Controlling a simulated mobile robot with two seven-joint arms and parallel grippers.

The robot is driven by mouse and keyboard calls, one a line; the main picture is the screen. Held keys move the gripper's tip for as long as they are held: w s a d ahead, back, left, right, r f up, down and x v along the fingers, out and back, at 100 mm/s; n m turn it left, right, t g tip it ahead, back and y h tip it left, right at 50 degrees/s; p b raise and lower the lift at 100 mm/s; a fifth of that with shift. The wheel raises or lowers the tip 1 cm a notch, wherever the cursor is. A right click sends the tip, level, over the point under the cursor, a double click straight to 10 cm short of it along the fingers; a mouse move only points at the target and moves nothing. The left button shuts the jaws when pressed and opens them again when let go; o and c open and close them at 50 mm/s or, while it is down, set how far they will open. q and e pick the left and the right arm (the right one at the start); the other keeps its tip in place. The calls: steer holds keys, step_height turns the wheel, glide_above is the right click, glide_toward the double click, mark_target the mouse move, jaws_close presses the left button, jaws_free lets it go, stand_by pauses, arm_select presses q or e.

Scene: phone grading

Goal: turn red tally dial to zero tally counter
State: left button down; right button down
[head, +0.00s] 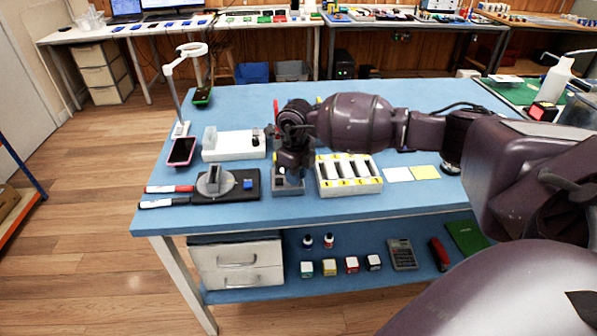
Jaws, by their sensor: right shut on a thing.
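My right gripper (290,172) comes in from the right and points down at a small grey box, which I take to be the tally counter (288,190), on the blue table. The gripper is shut at the top of this box. The red tally dial is hidden behind the fingers, where the grip is. The counter's reading is too small and too covered to make out. My left gripper is out of view.
A black device with a grey lever (215,183) stands left of the counter, and a white slotted tray (348,176) stands close on its right. A white box (233,146), a phone (182,152) and markers (168,189) lie to the left. The table's front strip is clear.

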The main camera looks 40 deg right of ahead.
steer(key=shift+r+m, duration=0.1)
steer(key=shift+m, duration=0.4)
steer(key=c, duration=1)
jaws_free()
